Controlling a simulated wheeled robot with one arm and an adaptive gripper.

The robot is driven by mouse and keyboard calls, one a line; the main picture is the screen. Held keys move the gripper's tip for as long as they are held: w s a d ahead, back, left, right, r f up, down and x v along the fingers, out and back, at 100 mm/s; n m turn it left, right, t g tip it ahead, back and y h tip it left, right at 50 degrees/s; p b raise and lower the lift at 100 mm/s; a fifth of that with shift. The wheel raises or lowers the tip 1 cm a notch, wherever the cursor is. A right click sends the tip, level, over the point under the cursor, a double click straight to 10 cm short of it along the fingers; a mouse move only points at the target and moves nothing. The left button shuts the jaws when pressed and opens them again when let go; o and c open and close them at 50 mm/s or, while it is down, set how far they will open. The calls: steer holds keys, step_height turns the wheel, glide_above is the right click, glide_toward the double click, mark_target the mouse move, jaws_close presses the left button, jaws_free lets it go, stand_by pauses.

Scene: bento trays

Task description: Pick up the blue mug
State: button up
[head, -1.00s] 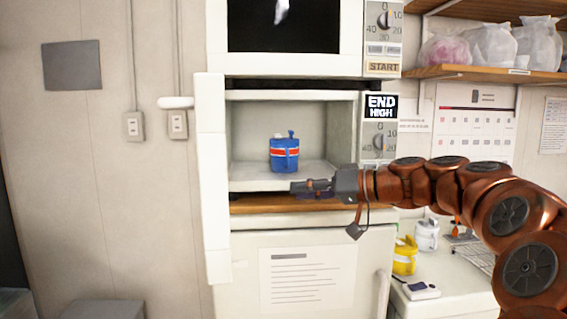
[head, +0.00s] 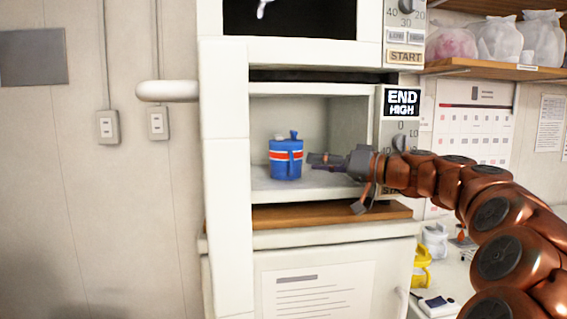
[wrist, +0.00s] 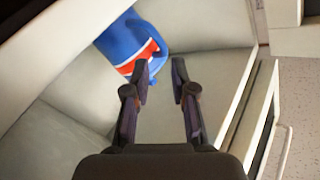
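The blue mug (head: 286,158) with a red and white band stands upright on the floor of the open lower microwave (head: 262,188). Its handle faces the front. In the head view my gripper (head: 312,160) reaches in from the right at about mug height, its tips just right of the mug. In the wrist view the mug (wrist: 130,42) lies beyond the fingertips and to the left. My gripper (wrist: 160,75) is open there, with a clear gap between the fingers and nothing in it. Whether a fingertip touches the mug is hard to tell.
The microwave's open door (head: 224,180) stands on the left with its handle (head: 168,91) jutting out. A second microwave (head: 290,20) sits above. A wooden board (head: 300,217) lies below. A yellow container (head: 421,266) and a white one (head: 435,240) are at lower right.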

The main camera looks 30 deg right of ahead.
mark_target(287, 162)
steer(key=shift+p+x, duration=0.85)
steer(key=shift+x, duration=2.2)
steer(key=shift+r, duration=0.1)
steer(key=shift+c, duration=0.2)
jaws_close()
steer(key=shift+r, duration=0.1)
